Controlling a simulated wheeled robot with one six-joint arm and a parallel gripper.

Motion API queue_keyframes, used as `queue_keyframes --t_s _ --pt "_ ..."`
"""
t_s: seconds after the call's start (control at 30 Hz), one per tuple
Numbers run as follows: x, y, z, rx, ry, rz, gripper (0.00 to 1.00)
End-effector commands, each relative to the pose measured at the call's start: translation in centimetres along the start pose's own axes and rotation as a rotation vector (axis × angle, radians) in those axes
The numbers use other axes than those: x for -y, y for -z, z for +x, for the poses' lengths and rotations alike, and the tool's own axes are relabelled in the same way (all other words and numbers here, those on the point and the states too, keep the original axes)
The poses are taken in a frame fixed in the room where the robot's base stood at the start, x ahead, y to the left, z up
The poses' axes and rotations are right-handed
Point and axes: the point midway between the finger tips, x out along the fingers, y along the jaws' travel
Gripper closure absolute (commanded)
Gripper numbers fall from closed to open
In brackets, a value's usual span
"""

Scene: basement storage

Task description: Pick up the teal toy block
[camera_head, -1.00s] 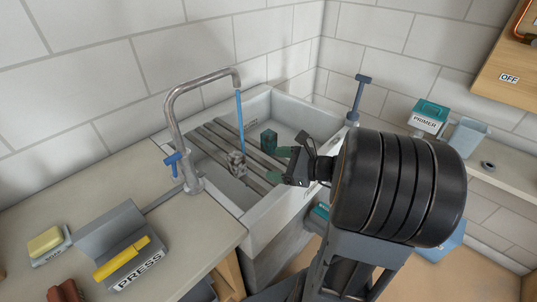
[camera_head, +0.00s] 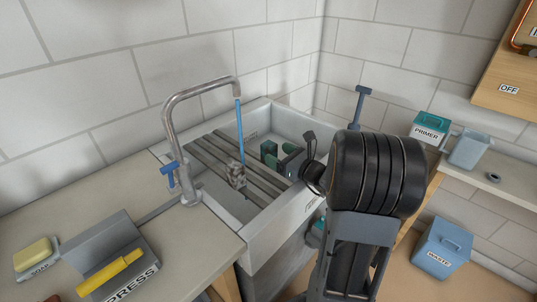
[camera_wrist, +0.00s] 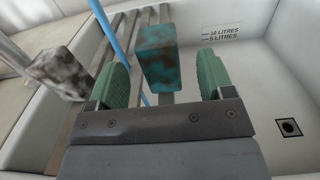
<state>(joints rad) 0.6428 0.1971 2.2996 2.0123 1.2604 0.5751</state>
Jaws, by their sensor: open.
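The teal toy block (camera_head: 268,149), mottled with dark patches, is in the sink at the slatted rack's right side. In the wrist view the teal block (camera_wrist: 160,58) stands ahead of my gripper, roughly centred in the gap between the fingers. My gripper (camera_head: 279,154) is open, with green finger pads either side of that gap, and reaches over the sink's right wall. In the wrist view my gripper (camera_wrist: 162,66) holds nothing. I cannot tell how far the fingertips overlap the block.
The tap (camera_head: 172,125) arches over the sink (camera_head: 304,123). A blue-handled plunger-like tool (camera_head: 358,105) stands at the sink's back right corner.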

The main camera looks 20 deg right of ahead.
Motion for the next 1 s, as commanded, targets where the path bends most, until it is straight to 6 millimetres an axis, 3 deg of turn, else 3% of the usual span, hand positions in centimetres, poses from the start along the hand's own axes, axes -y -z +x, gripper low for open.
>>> queue_keyframes --t_s 0.3,0.67,1.0 --pt "-0.2 0.2 4.0 -0.001 -0.002 0.0 0.26" --pt "-0.1 0.2 4.9 -0.001 0.0 -0.001 0.26" --pt "-0.2 0.2 4.9 -0.001 -0.001 -0.001 0.56"
